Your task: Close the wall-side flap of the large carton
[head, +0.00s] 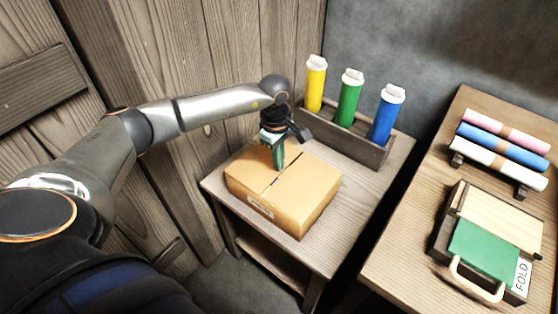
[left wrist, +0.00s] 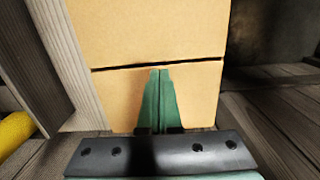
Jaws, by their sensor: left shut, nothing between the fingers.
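The large carton (head: 305,205) is a brown cardboard box on the small wooden table. Its top flaps look down and nearly flat, with a narrow dark seam between them. The wall-side flap (head: 247,170) is the one towards the plank wall. My left gripper (head: 278,167) is shut and empty, with its green fingers pointing down over this flap close to the seam. In the left wrist view the fingertips (left wrist: 160,72) reach the dark seam in the carton top (left wrist: 150,35). I cannot tell whether they touch the cardboard. My right gripper is not in view.
A wooden rack (head: 345,132) with yellow, green and blue capped tubes stands close behind the carton. A plank wall (head: 170,50) rises at the left. At the right, a bench (head: 400,240) holds several rolls and a box with a green panel (head: 485,250).

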